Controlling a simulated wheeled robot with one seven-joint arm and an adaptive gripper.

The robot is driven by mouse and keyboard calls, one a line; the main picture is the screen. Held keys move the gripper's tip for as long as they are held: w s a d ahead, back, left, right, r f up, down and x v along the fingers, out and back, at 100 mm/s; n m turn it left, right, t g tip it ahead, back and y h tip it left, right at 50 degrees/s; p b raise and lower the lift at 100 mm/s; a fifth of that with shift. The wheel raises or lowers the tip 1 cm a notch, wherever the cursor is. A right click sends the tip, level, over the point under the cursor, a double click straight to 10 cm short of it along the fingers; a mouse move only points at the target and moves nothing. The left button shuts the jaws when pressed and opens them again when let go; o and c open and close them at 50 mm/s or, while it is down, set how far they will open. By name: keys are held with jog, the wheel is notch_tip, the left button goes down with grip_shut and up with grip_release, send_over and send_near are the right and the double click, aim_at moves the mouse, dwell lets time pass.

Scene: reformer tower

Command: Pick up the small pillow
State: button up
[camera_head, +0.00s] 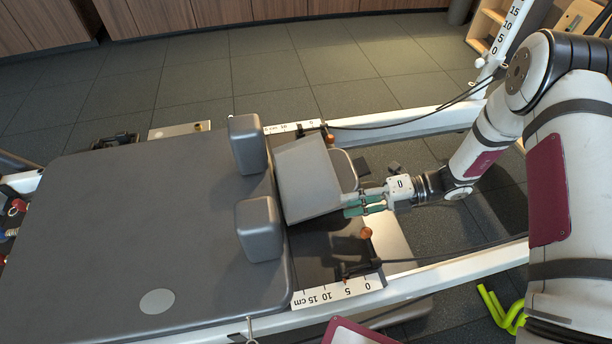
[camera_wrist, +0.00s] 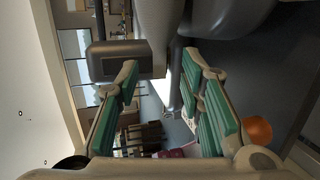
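In the wrist view, my gripper (camera_wrist: 161,68) is open, with a gap between the fingers. A light grey textured surface (camera_wrist: 156,28), probably the pad, shows just beyond the fingertips. I cannot tell whether a finger touches it.
Orange knobs (camera_head: 366,233) and white scale strips (camera_head: 338,291) are close to my gripper. White frame rails (camera_head: 410,128) run along both sides. Open floor (camera_head: 290,75) lies behind.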

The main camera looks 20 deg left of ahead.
grip_shut()
jog(key=shift+r, duration=0.1)
